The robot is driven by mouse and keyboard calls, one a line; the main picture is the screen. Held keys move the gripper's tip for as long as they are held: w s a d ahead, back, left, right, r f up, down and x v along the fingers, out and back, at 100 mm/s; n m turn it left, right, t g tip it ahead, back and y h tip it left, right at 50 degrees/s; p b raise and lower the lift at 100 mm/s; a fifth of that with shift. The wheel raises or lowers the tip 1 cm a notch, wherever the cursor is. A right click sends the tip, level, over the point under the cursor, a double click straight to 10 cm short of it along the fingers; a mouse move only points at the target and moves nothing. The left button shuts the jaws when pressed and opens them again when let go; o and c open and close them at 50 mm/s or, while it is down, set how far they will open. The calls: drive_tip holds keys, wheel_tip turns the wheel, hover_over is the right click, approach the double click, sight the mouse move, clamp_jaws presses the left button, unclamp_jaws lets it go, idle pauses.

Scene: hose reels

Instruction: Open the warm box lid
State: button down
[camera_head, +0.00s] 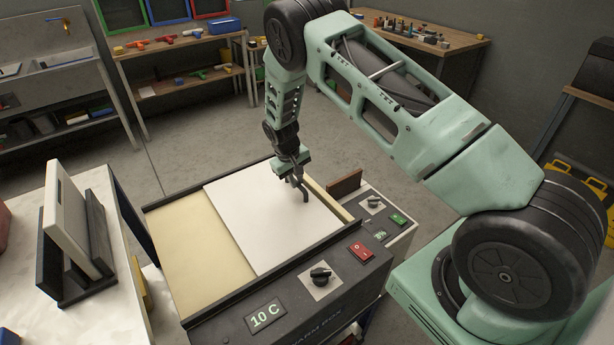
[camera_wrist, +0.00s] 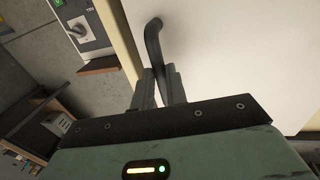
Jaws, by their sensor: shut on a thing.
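The warm box (camera_head: 340,270) is a dark box with a cream surface inside its rim and a "10 C" display (camera_head: 266,316) on its front. Its white lid panel (camera_head: 262,220) lies over the middle and right part. Cream areas show left of the lid and as a narrow strip to its right. My gripper (camera_head: 297,176) is above the lid's right part, shut on a dark curved handle (camera_head: 305,191). In the wrist view my gripper (camera_wrist: 160,88) has its fingers around the handle (camera_wrist: 153,38), beside the white lid (camera_wrist: 235,50).
A red switch (camera_head: 361,251) and a black knob (camera_head: 320,274) are on the box front. Another control unit (camera_head: 385,212) adjoins at right. A side table (camera_head: 110,300) at left bears a white panel (camera_head: 72,215) in a dark stand. Benches line the back wall.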

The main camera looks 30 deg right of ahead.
drive_tip(key=a+b, duration=0.1)
drive_tip(key=a, duration=0.5)
drive_tip(key=a+b, duration=0.1)
drive_tip(key=a, duration=0.5)
drive_tip(key=a+b, duration=0.2)
drive_tip(key=a, duration=0.4)
drive_tip(key=shift+s+a, duration=0.2)
drive_tip(key=shift+s, duration=0.1)
drive_tip(key=c, duration=1.4)
unclamp_jaws()
drive_tip(key=a+r+b, duration=0.3)
drive_tip(key=r, duration=1.4)
drive_tip(key=shift+a, duration=0.2)
drive_tip(key=shift+s, duration=0.1)
